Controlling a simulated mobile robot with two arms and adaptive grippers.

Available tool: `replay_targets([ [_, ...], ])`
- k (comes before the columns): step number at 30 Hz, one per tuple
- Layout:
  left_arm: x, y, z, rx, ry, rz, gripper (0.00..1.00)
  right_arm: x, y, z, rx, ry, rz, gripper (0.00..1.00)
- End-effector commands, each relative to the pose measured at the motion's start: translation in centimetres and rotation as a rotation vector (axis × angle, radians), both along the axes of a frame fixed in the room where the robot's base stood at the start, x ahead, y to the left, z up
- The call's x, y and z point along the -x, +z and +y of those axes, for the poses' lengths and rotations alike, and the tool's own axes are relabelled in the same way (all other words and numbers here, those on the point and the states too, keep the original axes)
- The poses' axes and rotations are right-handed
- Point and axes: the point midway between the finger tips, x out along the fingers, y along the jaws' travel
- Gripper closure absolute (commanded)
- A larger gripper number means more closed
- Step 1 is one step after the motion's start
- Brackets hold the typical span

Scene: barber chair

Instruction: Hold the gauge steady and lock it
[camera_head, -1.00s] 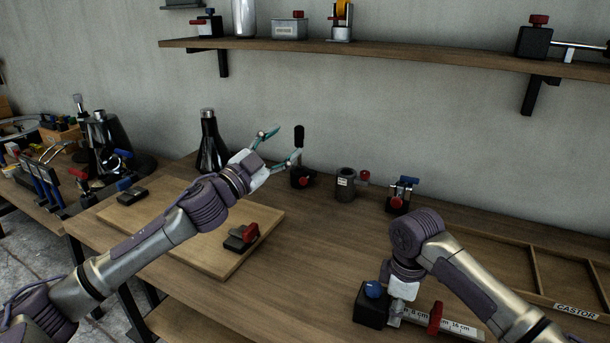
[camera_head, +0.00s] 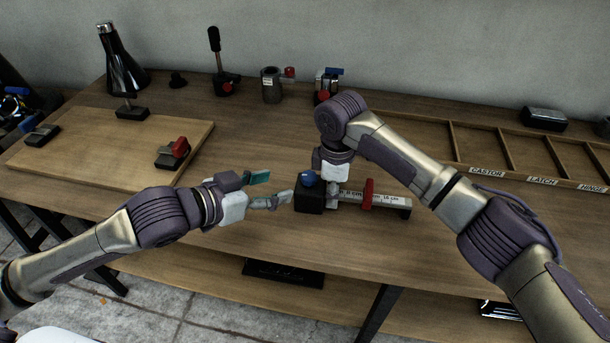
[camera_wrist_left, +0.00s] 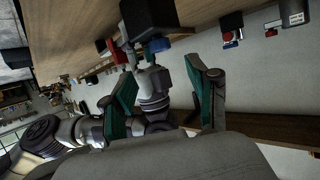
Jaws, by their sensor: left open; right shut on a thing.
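The gauge is a black block (camera_head: 309,199) with a blue knob (camera_head: 309,178) on top, a ruler bar (camera_head: 392,201) marked in cm running right, and a red slider (camera_head: 367,193) on the bar. It lies near the bench's front edge. My right gripper (camera_head: 333,189) points down from above and is shut on the gauge beside the block, partly hiding the bar. My left gripper (camera_head: 275,187) is open and empty, just left of the block, its teal-padded fingers towards it. In the left wrist view, the block (camera_wrist_left: 147,17) and blue knob (camera_wrist_left: 157,45) show tilted beyond the open fingers.
A wooden board (camera_head: 80,147) with small clamps stands at the left. A labelled tray (camera_head: 480,133) lies at the right. Bench around the gauge is mostly clear.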

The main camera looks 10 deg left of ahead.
Motion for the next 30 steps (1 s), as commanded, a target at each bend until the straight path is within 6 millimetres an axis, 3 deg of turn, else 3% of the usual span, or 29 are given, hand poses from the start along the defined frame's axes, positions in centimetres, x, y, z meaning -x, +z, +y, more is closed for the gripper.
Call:
replay_targets([
  [6, -3.6, -1.6, -2.6, 0.005, 0.000, -0.004, 0.41, 0.0, 0.1, 0.0, -0.001, 0.000, -0.002, 1.00],
  [13, -6.3, -3.0, -4.5, 0.001, 0.001, -0.004, 0.41, 0.0, 0.1, 0.0, -0.001, 0.000, -0.002, 1.00],
  [27, -7.3, -3.6, -5.2, 0.000, 0.001, -0.004, 0.41, 0.0, 0.1, 0.0, -0.001, 0.000, -0.001, 1.00],
  [30, -7.3, -3.6, -5.2, 0.000, 0.001, -0.004, 0.57, 0.0, 0.1, 0.0, -0.001, 0.001, -0.001, 1.00],
])
